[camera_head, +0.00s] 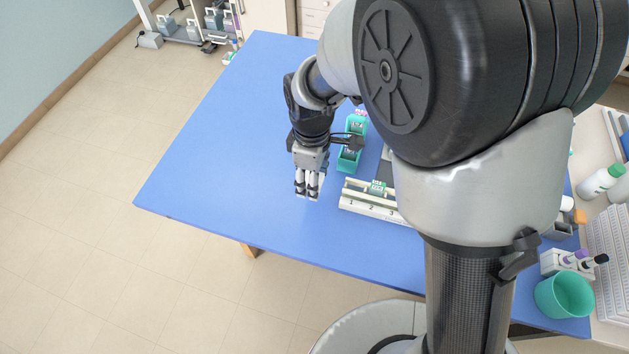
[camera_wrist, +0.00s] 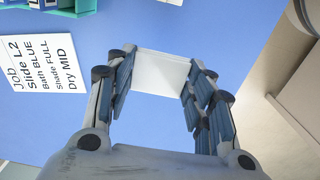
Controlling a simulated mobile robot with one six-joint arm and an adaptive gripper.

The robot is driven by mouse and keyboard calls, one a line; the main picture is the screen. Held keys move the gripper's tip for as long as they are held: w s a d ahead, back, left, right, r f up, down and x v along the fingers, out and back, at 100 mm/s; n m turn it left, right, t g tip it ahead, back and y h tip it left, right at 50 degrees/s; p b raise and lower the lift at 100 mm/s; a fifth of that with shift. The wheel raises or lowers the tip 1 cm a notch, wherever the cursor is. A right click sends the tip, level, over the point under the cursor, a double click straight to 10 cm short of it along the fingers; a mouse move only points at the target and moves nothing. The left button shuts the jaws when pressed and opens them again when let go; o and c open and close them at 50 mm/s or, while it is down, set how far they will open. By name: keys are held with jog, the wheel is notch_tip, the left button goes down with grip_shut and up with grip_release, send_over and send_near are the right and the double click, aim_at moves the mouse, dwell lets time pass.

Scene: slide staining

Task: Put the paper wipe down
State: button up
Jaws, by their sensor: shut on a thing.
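The paper wipe (camera_wrist: 162,72) is a flat white sheet in the wrist view, spanning the space between my fingertips. My gripper (camera_wrist: 160,80) is shut on it, with one finger at each side edge. In the head view my gripper (camera_head: 308,194) points down over the blue table (camera_head: 205,165), left of the white numbered rack. I cannot clearly make out the wipe there. The height of the wipe above the table is hard to tell.
A white printed job card (camera_wrist: 38,72) lies left of my fingers in the wrist view. The white rack (camera_head: 372,207) and a teal holder (camera_head: 348,162) stand right of my gripper. A green cup (camera_head: 564,295) stands at lower right. The table's left side is clear.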

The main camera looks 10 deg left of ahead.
jog(key=shift+f+b, duration=0.85)
jog(key=shift+f, duration=2.1)
jog(key=shift+f, duration=0.1)
jog(key=shift+f, duration=0.15)
jog(key=o, duration=1.1)
notch_tip(320, 180, up, 13)
jog(key=p, duration=0.4)
jog(key=shift+f, duration=0.2)
